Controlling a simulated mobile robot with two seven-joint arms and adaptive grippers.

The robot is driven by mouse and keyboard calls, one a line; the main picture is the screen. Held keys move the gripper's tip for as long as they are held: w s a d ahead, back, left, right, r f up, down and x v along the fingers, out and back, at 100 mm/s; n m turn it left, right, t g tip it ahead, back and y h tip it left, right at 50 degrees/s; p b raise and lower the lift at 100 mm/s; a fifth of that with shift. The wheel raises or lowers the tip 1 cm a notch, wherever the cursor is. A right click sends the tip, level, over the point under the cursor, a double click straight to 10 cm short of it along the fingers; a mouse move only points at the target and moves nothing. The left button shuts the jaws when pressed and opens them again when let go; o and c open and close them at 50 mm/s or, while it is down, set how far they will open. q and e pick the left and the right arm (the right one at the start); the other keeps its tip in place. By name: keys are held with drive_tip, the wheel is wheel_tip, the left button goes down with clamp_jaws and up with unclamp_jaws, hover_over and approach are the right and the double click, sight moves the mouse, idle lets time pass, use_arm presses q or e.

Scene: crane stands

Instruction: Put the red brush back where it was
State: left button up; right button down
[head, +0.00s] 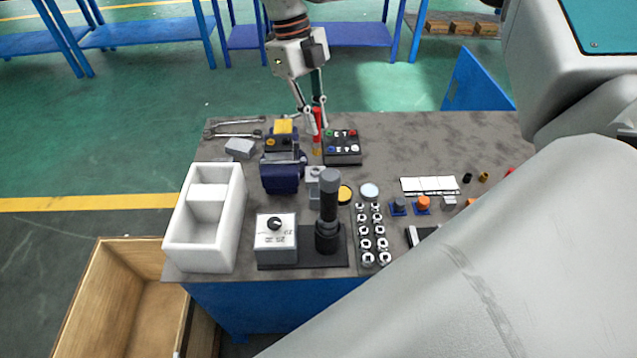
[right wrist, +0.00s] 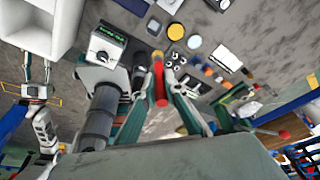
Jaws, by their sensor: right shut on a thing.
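The red brush (head: 317,120) stands upright near the far edge of the table, beside the dark block with coloured knobs. My right gripper (head: 316,108) comes down from above and is shut on it. In the right wrist view the red brush (right wrist: 160,80) sits between the fingers of my right gripper (right wrist: 158,92), with a yellow end pointing away. From these frames I cannot tell whether its lower end touches the table. My left gripper is not in the head view. What looks like it (right wrist: 38,88) shows small at the left of the right wrist view, its opening unclear.
A blue vise (head: 281,178) and the knobbed block (head: 343,149) stand close to the brush. A white tray (head: 240,225), a dial box (head: 275,245) and a black cylinder (head: 329,215) stand nearer. My arm hides the front right.

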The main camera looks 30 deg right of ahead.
wheel_tip(320, 180, down, 19)
idle(0.5)
drive_tip(key=c, duration=2.1)
unclamp_jaws()
drive_tip(key=v, duration=1.2)
drive_tip(key=shift+s+a+r+b, duration=0.1)
drive_tip(key=shift+b, duration=0.25)
